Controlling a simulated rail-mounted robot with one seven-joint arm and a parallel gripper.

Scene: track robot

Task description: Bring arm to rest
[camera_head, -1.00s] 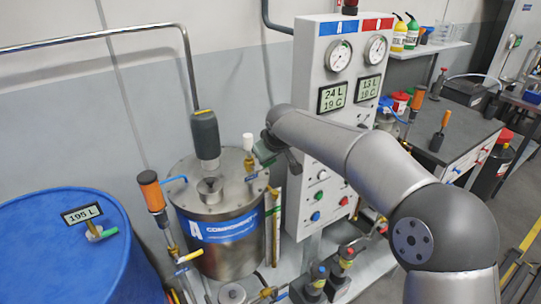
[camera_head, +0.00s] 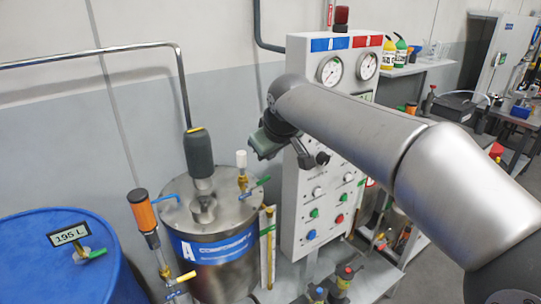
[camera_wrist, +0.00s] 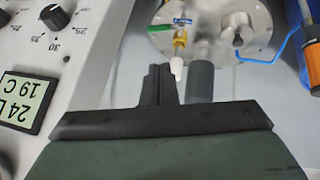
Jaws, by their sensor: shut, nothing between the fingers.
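My gripper (camera_wrist: 159,82) shows in the wrist view as two black fingers pressed together in front of a dark green body, with nothing between them. In the head view my gripper (camera_head: 316,159) hangs at the end of my grey arm, in front of the control panel (camera_head: 301,205) and up and right of the steel tank (camera_head: 222,262). It looks apart from both, though the gap to the panel is hard to judge.
The tank lid carries a dark motor (camera_head: 199,155), a white-topped valve (camera_head: 241,160) and an orange-handled fitting (camera_head: 141,210) beside it. A blue drum (camera_head: 30,225) stands at left. A bench with bottles (camera_head: 400,50) is behind my arm at right.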

